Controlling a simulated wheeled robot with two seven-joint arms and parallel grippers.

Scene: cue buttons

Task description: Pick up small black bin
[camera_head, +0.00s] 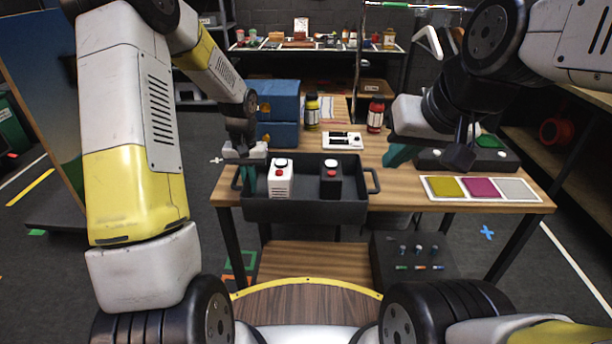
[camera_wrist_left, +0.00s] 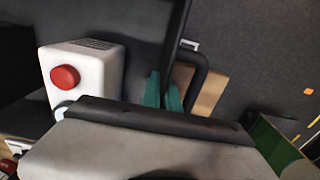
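The small black bin (camera_head: 305,210) is a shallow dark tray with a loop handle at each end, standing level on the front of the wooden table. My left gripper (camera_head: 248,180) is at the bin's left end. In the left wrist view its green fingertips (camera_wrist_left: 163,92) sit close together on either side of the bin's end wall (camera_wrist_left: 175,40), beside the handle (camera_wrist_left: 203,75). My right gripper (camera_head: 430,155) is open and empty, right of the bin and above the table.
A panel with yellow, magenta and grey squares (camera_head: 482,189) lies at the table's right. Blue boxes (camera_head: 278,102), a yellow bottle (camera_head: 312,111), a red bottle (camera_head: 375,114) and a white switch plate (camera_head: 342,141) stand behind the bin. A black button box (camera_head: 505,158) is at the right.

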